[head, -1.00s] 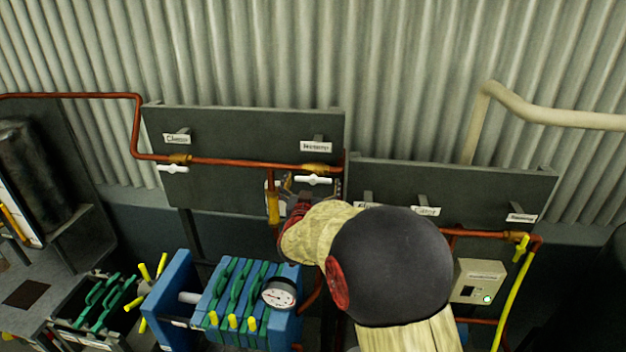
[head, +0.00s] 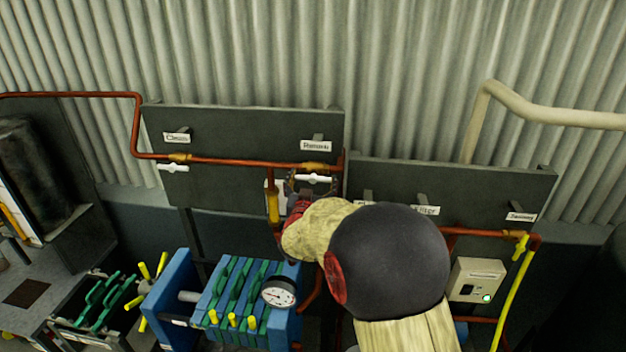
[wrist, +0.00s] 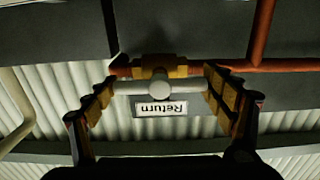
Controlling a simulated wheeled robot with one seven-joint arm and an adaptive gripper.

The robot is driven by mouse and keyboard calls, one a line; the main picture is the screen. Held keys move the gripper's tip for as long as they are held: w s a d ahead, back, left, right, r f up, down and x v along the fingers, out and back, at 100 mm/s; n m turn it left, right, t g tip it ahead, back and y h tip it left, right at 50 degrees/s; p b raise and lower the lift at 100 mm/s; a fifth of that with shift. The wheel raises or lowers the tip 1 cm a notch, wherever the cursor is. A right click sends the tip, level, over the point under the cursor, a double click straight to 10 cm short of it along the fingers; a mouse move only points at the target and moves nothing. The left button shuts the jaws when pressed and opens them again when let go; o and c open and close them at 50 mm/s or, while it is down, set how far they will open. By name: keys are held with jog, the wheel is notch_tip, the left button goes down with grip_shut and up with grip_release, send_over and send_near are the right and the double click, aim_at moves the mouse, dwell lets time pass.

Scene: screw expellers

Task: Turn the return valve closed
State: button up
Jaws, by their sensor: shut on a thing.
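The return valve has a white T-shaped handle (head: 319,179) under the brass fitting on the copper pipe, below the "Return" label (head: 316,146). In the upside-down wrist view the white handle (wrist: 157,88) lies level, parallel to the pipe, in front of the brass body (wrist: 150,72). My gripper (wrist: 160,86) is shut on the handle, one finger at each end of the bar. In the head view my gripper (head: 311,188) is at the valve, and my arm partly hides it from below right.
A second white-handled valve (head: 173,168) is to the left on the same pipe. The blue and green filter press (head: 235,285) with a gauge (head: 279,293) stands below. The panel (head: 240,130) is close behind.

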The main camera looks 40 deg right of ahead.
jog(key=shift+c, duration=0.8)
jog(key=shift+f+b, duration=0.1)
jog(key=shift+b, duration=0.4)
jog(key=m+b, duration=0.3)
jog(key=b, duration=0.1)
jog(key=shift+f+b, duration=0.15)
jog(key=shift+b, duration=0.2)
jog(key=m+b, duration=0.4)
jog(key=b, duration=0.2)
jog(key=shift+m, duration=0.3)
jog(key=m+b, duration=0.6)
jog(key=b, duration=0.2)
jog(key=shift+r+m+b, duration=0.2)
jog(key=shift+m+b, duration=1.6)
jog(key=shift+m, duration=0.4)
jog(key=shift+o, duration=0.2)
jog(key=shift+c, duration=0.2)
jog(key=o, duration=1)
